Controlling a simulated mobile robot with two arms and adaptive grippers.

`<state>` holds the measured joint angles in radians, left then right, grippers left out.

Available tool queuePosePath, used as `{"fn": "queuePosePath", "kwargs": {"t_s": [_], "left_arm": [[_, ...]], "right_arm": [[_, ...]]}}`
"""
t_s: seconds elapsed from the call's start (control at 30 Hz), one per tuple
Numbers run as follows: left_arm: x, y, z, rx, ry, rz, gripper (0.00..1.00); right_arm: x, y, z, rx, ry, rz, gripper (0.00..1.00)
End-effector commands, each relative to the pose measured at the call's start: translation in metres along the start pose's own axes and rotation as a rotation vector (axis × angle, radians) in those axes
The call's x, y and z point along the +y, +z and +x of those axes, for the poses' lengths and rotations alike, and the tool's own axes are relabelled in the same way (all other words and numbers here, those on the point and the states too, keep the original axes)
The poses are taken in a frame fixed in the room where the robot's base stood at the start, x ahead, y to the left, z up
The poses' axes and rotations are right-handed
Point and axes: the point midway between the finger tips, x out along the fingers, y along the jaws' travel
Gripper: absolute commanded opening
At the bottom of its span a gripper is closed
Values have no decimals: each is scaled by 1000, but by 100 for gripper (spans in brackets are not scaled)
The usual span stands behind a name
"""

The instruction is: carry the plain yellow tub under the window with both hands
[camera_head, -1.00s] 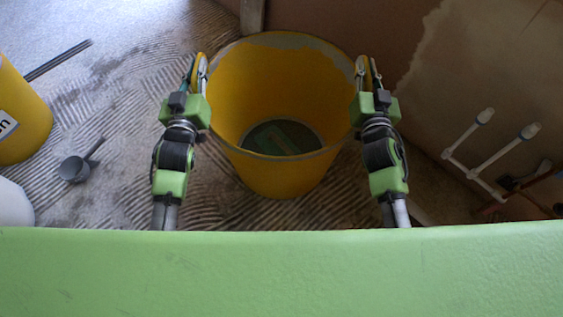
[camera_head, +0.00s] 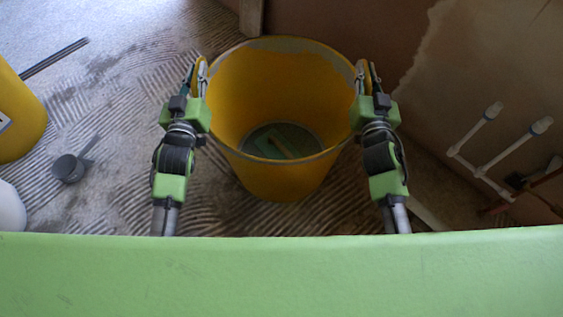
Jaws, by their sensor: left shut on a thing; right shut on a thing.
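The plain yellow tub (camera_head: 275,180) is in the middle of the head view, open side up, with a greyish smear along its far rim. Something green with a light strip lies at its bottom. My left gripper (camera_head: 199,72) is shut on the tub at its left side, near the rim. My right gripper (camera_head: 364,74) is shut on the tub at its right side, opposite. Whether the tub's base is clear of the floor I cannot tell.
Another yellow tub (camera_head: 18,125) with a label is cut off at the left edge. A grey scoop (camera_head: 70,168) and a white rounded thing (camera_head: 10,208) are near it. White pipes (camera_head: 497,155) stand by the wall at right. The ridged floor (camera_head: 110,110) at left is partly clear.

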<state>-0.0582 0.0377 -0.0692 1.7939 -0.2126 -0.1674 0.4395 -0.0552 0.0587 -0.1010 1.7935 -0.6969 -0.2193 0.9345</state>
Motion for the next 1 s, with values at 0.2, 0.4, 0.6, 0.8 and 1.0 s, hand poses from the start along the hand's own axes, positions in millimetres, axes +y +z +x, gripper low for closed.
{"fn": "queuePosePath", "kwargs": {"t_s": [0.2,0.4,0.6,0.8,1.0], "left_arm": [[-1,3,0,0,-1,0,29],[-1,3,0,0,0,0,29],[-1,4,-8,-1,0,0,29],[-1,5,-43,-4,-1,-2,29],[-1,4,-84,-3,-1,0,29]], "right_arm": [[1,3,0,0,1,0,29],[1,3,0,0,0,0,29],[1,3,0,0,0,0,29],[1,3,0,0,0,0,29],[1,3,0,0,0,0,29]]}}
